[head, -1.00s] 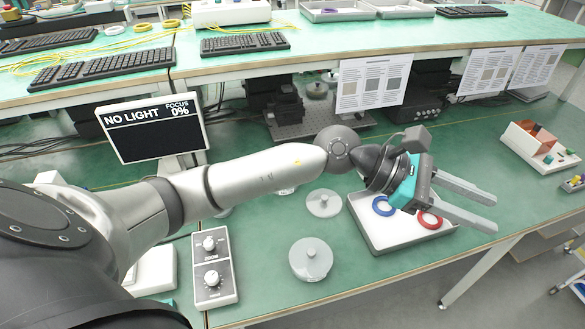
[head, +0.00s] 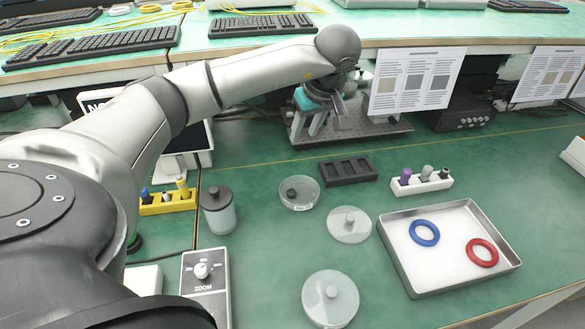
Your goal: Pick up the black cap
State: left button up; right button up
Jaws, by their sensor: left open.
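Small black pieces show in two places in the head view. A dark cap (head: 446,173) stands at the right end of a white holder (head: 422,182), beside a purple cap (head: 405,177) and a grey one (head: 427,172). I cannot tell which is the black cap. My left gripper (head: 328,116) is open and points down by the metal breadboard at the back, apart from both pieces. Its fingertips are partly hard to make out. My right gripper is not in view.
A metal tray (head: 455,284) holds a blue ring (head: 424,233) and a red ring (head: 482,252). A black slotted block (head: 347,170), clear lids (head: 349,224), a dark-lidded jar (head: 218,212) and a yellow holder (head: 168,203) stand around. Paper sheets (head: 415,83) hang at the back.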

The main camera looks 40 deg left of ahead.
pick_arm(q)
notch_tip(320, 180, down, 10)
jog(key=b, duration=0.8)
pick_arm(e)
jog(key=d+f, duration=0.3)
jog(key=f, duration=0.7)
pick_arm(q)
jog(key=b, duration=0.3)
send_near(292, 192)
jog(key=shift+b+x, duration=0.4)
jog(key=shift+x, duration=1.45)
jog(key=shift+b+x, duration=0.75)
jog(key=shift+x, duration=0.4)
jog(key=shift+b+x, duration=0.5)
jog(key=shift+x, duration=0.75)
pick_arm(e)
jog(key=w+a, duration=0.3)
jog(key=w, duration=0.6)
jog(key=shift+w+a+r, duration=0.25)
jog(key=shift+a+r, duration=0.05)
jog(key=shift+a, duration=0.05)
pick_arm(q)
jog(key=shift+c, duration=0.2)
grip_shut()
